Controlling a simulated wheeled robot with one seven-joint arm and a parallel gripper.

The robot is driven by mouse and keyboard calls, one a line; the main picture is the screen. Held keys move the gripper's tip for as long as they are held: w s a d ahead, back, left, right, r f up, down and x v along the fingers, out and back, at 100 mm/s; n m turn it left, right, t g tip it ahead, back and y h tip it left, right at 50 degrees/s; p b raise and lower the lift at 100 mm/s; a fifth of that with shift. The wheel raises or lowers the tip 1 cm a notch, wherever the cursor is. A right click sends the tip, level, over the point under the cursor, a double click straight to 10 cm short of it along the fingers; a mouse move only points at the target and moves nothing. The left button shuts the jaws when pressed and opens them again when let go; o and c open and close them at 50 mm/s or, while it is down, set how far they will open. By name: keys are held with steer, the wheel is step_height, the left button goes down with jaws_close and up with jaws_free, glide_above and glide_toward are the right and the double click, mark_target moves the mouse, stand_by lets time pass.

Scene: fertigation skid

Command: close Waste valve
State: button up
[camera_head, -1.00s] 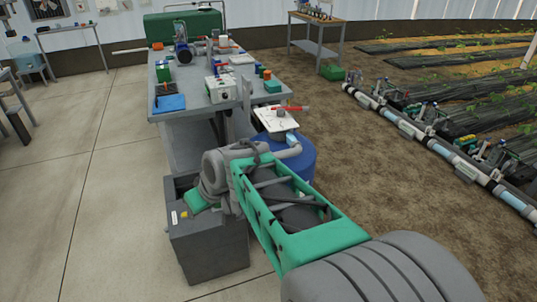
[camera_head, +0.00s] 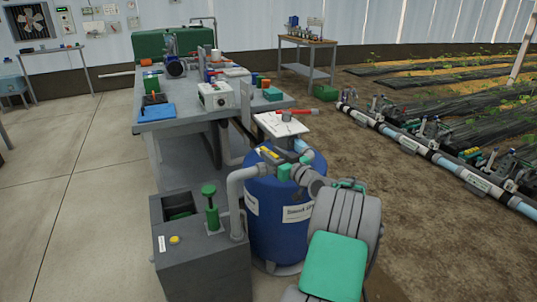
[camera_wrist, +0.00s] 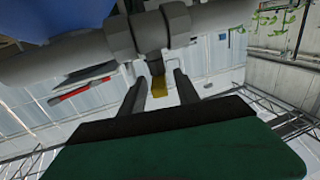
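A blue filter tank (camera_head: 268,232) stands at centre in the head view, with grey pipes and green fittings on top. A yellow handle (camera_head: 268,153) lies on the pipework above it. I cannot read a Waste label, so I cannot tell which part is the Waste valve. In the wrist view, a small yellow piece (camera_wrist: 159,87) on a dark stem sits below a grey pipe (camera_wrist: 88,55). My gripper (camera_wrist: 159,84) is open, its two dark fingers either side of the yellow piece. Contact is unclear. In the head view my arm is beside the tank's right side.
Behind is a workbench (camera_head: 185,124) with equipment. A white plate (camera_head: 281,125) with a red handle (camera_head: 299,112) is behind the tank. Floor at left is clear.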

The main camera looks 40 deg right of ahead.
steer(key=shift+w, duration=0.95)
jaws_close()
